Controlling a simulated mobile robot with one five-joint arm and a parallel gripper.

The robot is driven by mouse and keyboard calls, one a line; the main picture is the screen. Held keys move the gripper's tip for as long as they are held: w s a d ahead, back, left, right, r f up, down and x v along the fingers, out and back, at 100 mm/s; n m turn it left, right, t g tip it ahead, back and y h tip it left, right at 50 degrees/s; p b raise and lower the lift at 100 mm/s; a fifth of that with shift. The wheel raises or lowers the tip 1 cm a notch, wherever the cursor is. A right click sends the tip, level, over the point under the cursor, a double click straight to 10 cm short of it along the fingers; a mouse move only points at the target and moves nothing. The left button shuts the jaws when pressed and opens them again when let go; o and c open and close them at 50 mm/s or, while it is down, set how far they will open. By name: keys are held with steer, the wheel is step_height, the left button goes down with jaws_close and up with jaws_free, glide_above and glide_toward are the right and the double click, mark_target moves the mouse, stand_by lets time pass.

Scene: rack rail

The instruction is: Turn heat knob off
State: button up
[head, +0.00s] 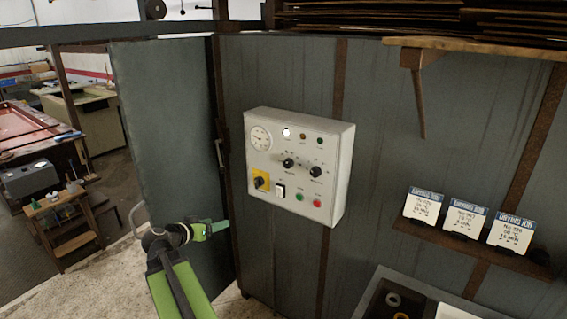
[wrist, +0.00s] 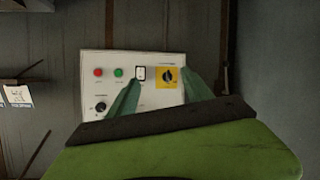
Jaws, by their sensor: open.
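A white control box (head: 258,205) hangs on the grey metal wall, and its face also shows upside down in the wrist view (wrist: 95,68). Two black knobs sit mid-panel, a left one (head: 288,162) and a right one (head: 315,171); their labels are too small to read, so I cannot tell which is for heat. A yellow-plated rotary switch (head: 259,181) is at the lower left. My gripper (head: 223,227) is open and empty, below and left of the box. In the wrist view its fingers (wrist: 163,84) spread in front of the white rocker and yellow-plated switch, hiding part of the panel.
The panel also has a gauge (head: 260,138), a rocker switch (head: 280,190), a green button (head: 299,197) and a red button (head: 316,203). A shelf (head: 470,250) with white cards projects at right. A grey door (head: 165,130) stands left. The space before the box looks clear.

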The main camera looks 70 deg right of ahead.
mark_target(286, 165)
steer(key=s+d+r+m+g+h+p, duration=0.1)
steer(key=s+d+r+m+g+h, duration=0.25)
steer(key=s+d+r, duration=0.75)
steer(key=shift+m+t+h, duration=0.35)
steer(key=shift+m, duration=0.1)
steer(key=x, duration=1.7)
steer(key=shift+w+d, duration=0.1)
steer(key=shift+d, duration=0.1)
steer(key=shift+c, duration=0.3)
